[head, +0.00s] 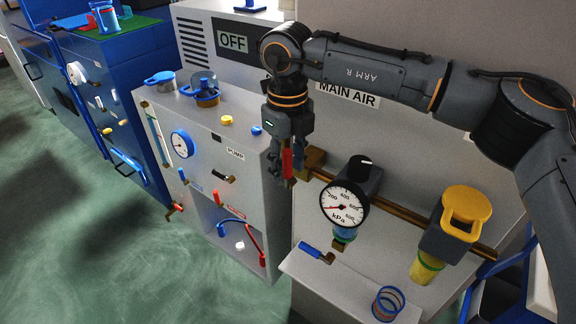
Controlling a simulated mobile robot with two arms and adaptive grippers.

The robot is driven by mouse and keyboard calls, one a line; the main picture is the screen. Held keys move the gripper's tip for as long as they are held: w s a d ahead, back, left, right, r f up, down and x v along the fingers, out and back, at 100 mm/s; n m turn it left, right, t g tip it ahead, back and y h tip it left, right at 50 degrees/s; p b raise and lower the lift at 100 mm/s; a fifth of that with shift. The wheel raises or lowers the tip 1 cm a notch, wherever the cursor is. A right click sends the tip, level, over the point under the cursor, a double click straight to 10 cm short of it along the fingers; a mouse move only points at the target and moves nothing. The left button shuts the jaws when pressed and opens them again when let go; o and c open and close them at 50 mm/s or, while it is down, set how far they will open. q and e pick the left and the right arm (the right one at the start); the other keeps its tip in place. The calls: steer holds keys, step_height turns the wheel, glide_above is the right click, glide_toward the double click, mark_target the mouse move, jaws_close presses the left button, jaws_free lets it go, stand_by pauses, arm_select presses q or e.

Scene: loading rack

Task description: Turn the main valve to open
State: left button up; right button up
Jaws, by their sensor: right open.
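The main valve is on the brass pipe below the "MAIN AIR" label. Its brass body (313,160) shows just right of my right gripper, and its red lever (287,165) hangs down, roughly upright. My right gripper (286,172) points down from above, fingers apart, with the red lever appearing between them. I cannot tell whether a finger touches the lever. The upper part of the lever is hidden by the gripper. My left gripper is not in view.
Right of the valve, a kPa gauge (344,207) with a black knob (361,172) and a yellow-capped unit (464,212) sit along the pipe. A grey pump cabinet (206,162) stands to the left. A small shelf (338,284) holds blue rings (388,303). Green floor is open at lower left.

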steer(key=shift+f, duration=0.85)
steer(key=shift+c, duration=0.6)
steer(key=c, duration=0.7)
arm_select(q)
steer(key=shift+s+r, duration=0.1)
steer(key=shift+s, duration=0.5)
arm_select(e)
jaws_close()
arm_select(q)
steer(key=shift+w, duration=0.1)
